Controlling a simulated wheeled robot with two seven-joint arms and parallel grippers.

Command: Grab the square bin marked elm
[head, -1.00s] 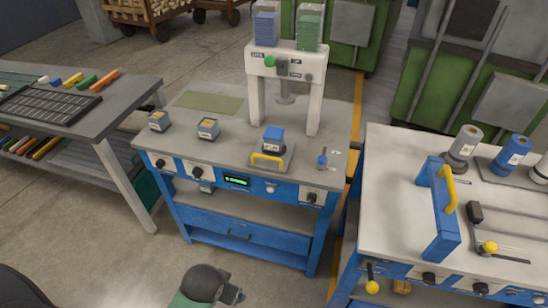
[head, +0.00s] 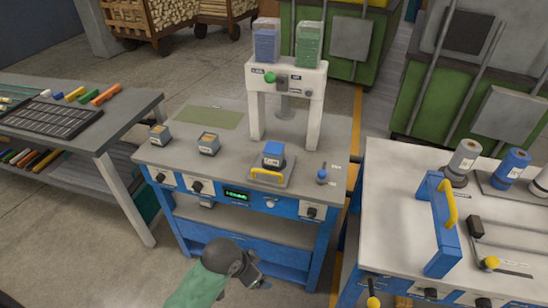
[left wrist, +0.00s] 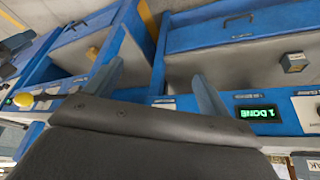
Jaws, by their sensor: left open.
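Two small grey square bins with yellowish labels stand on the middle bench, a left one (head: 160,135) and a right one (head: 208,144). My right gripper is out of view.
A blue-topped block (head: 274,154) sits on a yellow-handled tray (head: 268,175) beneath the white press frame (head: 287,76). A blue drawer (head: 235,249) lies below the shelf. A right bench (head: 395,200) carries a blue handled frame (head: 441,225). A left bench (head: 130,118) stands alongside.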

